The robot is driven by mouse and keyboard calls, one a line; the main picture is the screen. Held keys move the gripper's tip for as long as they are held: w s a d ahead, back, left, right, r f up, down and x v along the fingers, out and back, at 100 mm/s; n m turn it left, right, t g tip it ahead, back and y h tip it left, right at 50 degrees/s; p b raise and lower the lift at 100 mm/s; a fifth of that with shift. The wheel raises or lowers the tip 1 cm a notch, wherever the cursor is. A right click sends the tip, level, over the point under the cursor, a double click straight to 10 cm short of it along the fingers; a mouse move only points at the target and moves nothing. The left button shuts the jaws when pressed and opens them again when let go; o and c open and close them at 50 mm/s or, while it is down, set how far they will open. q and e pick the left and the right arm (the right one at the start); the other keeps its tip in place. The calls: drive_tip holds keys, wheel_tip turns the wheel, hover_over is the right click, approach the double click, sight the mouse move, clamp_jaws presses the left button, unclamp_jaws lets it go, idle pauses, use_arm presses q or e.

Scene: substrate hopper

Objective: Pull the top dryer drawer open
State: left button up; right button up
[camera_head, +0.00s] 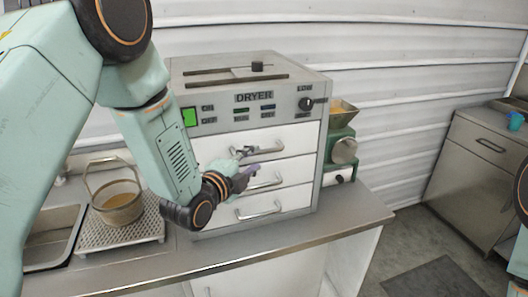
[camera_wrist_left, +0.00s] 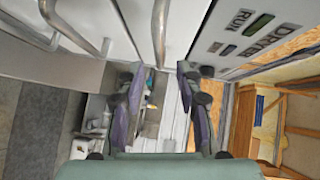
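The grey dryer (camera_head: 250,90) stands on the counter with three white drawers, all closed. The top drawer (camera_head: 296,137) has a metal handle (camera_head: 270,147), partly hidden by my left gripper. My left gripper (camera_head: 248,161) is in front of the top drawer, at the left part of its handle. In the left wrist view the gripper (camera_wrist_left: 160,78) is open, its purple-padded fingers apart. The top handle (camera_wrist_left: 159,32) lines up with the gap between them; I cannot tell whether it touches them. My right gripper is not in view.
The middle handle (camera_head: 265,182) and bottom handle (camera_head: 258,212) are close below. A basket (camera_head: 117,203) stands on a perforated tray (camera_head: 92,237) at left. A green device with a hopper (camera_head: 342,132) stands right of the dryer. The floor before the right cabinet (camera_head: 480,150) is open.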

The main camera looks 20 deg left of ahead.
sight(260, 153)
use_arm(q)
drive_tip(key=x, duration=0.5)
drive_tip(key=shift+w+a+p, duration=0.2)
drive_tip(key=shift+w+p, duration=0.05)
drive_tip(key=shift+p, duration=0.15)
drive_tip(key=shift+w+d, duration=0.3)
drive_tip(key=shift+s+a, duration=0.1)
drive_tip(key=shift+a+f, duration=0.1)
drive_tip(key=c, duration=0.3)
clamp_jaws()
